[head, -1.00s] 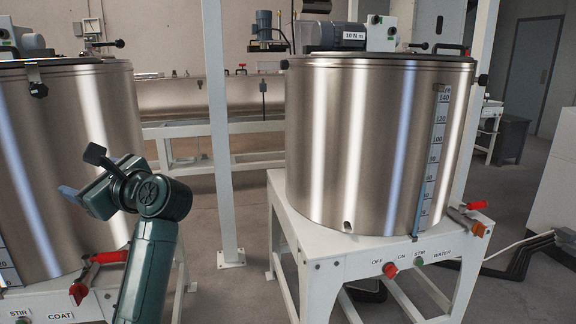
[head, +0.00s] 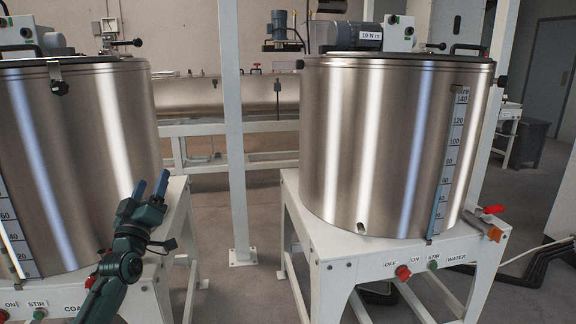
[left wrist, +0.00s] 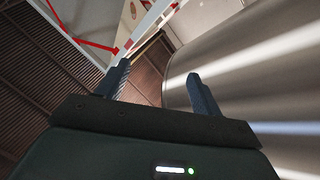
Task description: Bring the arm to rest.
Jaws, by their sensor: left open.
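My left gripper (head: 150,186) is in front of the left steel tank's lower right side in the head view, its two blue-grey fingers pointing up and apart. In the left wrist view the fingers of my left gripper (left wrist: 160,80) stand apart with nothing between them. My left arm comes in from the bottom left. My right gripper does not show.
The left steel tank (head: 75,150) and the right steel tank (head: 385,150) stand on white frames with buttons. A white post (head: 236,150) rises between them. Grey floor (head: 255,290) is open between the frames. A long vessel (head: 200,95) stands behind.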

